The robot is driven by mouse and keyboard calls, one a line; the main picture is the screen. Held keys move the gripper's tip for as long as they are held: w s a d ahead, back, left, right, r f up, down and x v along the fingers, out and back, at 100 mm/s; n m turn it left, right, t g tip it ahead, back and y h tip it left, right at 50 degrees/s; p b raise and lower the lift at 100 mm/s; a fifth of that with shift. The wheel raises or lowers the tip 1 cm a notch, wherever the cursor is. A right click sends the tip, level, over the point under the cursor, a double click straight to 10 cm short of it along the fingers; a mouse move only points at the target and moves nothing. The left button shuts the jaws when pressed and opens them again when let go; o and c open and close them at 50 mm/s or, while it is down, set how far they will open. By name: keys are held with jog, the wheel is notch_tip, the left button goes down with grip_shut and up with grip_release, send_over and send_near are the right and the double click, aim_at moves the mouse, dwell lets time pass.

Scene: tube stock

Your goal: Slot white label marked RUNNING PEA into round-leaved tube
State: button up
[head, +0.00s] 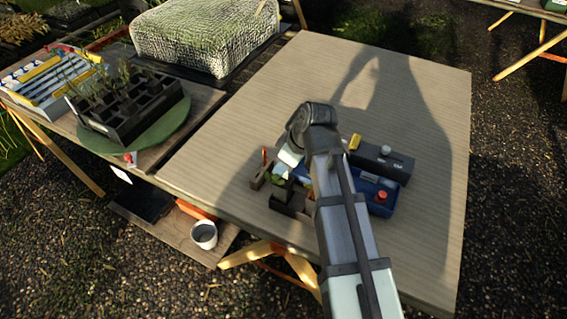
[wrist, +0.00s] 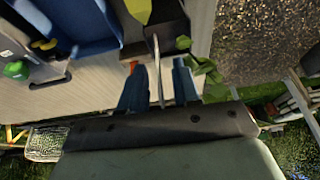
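My gripper (wrist: 159,72) is low over the near side of the table, its two blue fingers apart. A thin pale label (wrist: 157,65) stands edge-on between them, with a gap visible on each side. Its writing cannot be read. Green leaves (wrist: 206,66) are just right of the fingers, beside a dark tube holder (wrist: 168,22). In the head view a small leafy plant (head: 278,181) shows left of my arm, by the dark holder (head: 286,205). My arm hides the fingertips and label there.
A blue tray (head: 381,196) with a red-topped item (head: 381,196) and a dark box (head: 384,160) stand right of my arm. A small brown block (head: 259,178) with a red stick is on the left. The table's far part (head: 330,80) is clear.

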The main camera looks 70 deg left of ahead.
jog(key=v, duration=1.3)
jog(key=shift+r, duration=0.4)
jog(key=shift+w+d, duration=0.1)
jog(key=shift+w, duration=0.05)
